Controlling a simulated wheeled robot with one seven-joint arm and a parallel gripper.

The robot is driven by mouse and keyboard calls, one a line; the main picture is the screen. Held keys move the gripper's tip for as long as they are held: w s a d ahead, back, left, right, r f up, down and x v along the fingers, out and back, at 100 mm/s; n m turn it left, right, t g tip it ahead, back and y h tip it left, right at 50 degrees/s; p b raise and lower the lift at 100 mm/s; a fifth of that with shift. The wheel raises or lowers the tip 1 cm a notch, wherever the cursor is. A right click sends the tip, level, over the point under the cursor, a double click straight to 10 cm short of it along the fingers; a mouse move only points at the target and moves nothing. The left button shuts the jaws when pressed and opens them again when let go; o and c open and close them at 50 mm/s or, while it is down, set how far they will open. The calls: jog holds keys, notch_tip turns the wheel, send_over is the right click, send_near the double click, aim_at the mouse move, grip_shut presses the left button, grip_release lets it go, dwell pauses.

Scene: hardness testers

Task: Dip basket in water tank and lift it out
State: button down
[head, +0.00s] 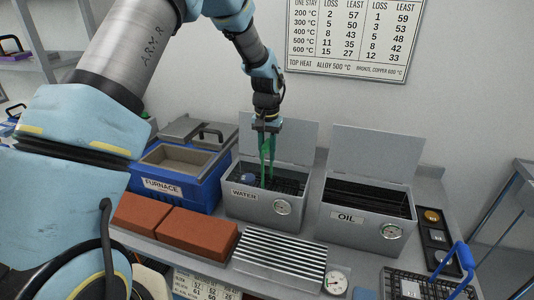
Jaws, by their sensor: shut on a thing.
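The grey water tank (244,206), labelled WATER, stands on the bench with its lid raised behind it. My gripper (268,129) is above the tank's opening, pointing down. It is shut on the green handle (268,155) of a basket. The handle runs down into the tank. The dark mesh basket (288,186) is inside the tank opening, partly hidden by the front wall. I cannot tell how deep it sits or whether it touches the bottom.
The oil tank (345,232) stands open to the right, the blue furnace (160,186) to the left. In front are red bricks (192,236), a ribbed metal rack (278,262) and a dial gauge (335,282). Another basket with a blue handle (458,259) is at lower right.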

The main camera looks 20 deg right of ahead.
jog(key=shift+r+p, duration=0.3)
jog(key=shift+r, duration=0.4)
jog(key=shift+f, duration=0.15)
jog(key=shift+f+b, duration=0.5)
jog(key=shift+f, duration=0.35)
jog(key=shift+r, duration=0.15)
jog(key=shift+r+p, duration=0.65)
jog(key=shift+r, duration=0.15)
jog(key=shift+f, duration=0.2)
